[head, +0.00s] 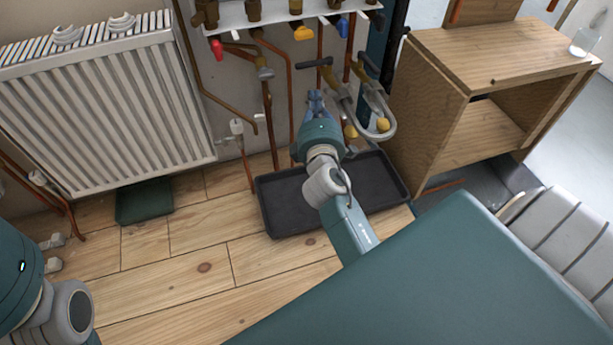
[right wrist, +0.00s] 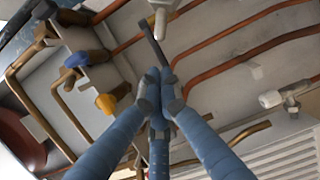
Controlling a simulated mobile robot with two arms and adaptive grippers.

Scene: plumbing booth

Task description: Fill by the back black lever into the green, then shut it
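A black lever (head: 313,62) sits on a valve at the back, under the pipe manifold. A second black lever (head: 369,63) is to its right. In the right wrist view a dark lever (right wrist: 152,45) runs down toward my fingertips. My right gripper (head: 316,97) points at the first lever, just below it in the head view. Its fingertips are close together (right wrist: 160,90); whether they touch the lever or each other is unclear. A dark green flat container (head: 144,201) lies on the floor under the radiator. My left gripper is out of view; only arm links show.
A black tray (head: 281,215) lies on the floor under my right arm. Red (head: 217,48), yellow (head: 303,33) and blue handles line the manifold. A radiator (head: 110,110) stands left, a wooden cabinet (head: 430,125) right. Floor at front left is clear.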

